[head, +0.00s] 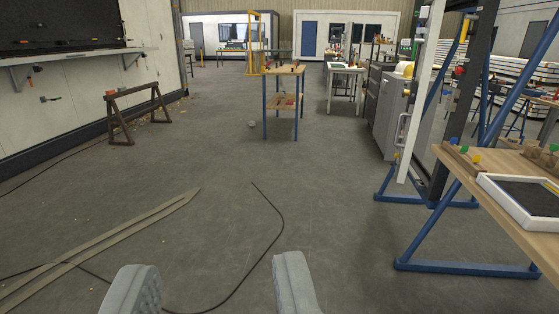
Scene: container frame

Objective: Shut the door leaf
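A tall white panel (421,95) stands at the right, seen almost edge-on, with a small metal handle (401,135) low on its left side. It looks like the door leaf. It stands beside a dark upright frame (470,85) on a blue-footed stand (425,203). The top of the panel is cut off by the picture edge, and its exact angle to the frame is hard to tell. My gripper (214,288) is at the bottom of the view, its two grey fingers wide apart with nothing between them. It is well away from the panel.
A wooden workbench (510,205) with a white-rimmed tray (520,200) fills the lower right. Long planks (120,235) and a black cable (272,240) lie on the floor. A sawhorse (137,103) stands left, a small table (285,72) ahead. The middle floor is mostly clear.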

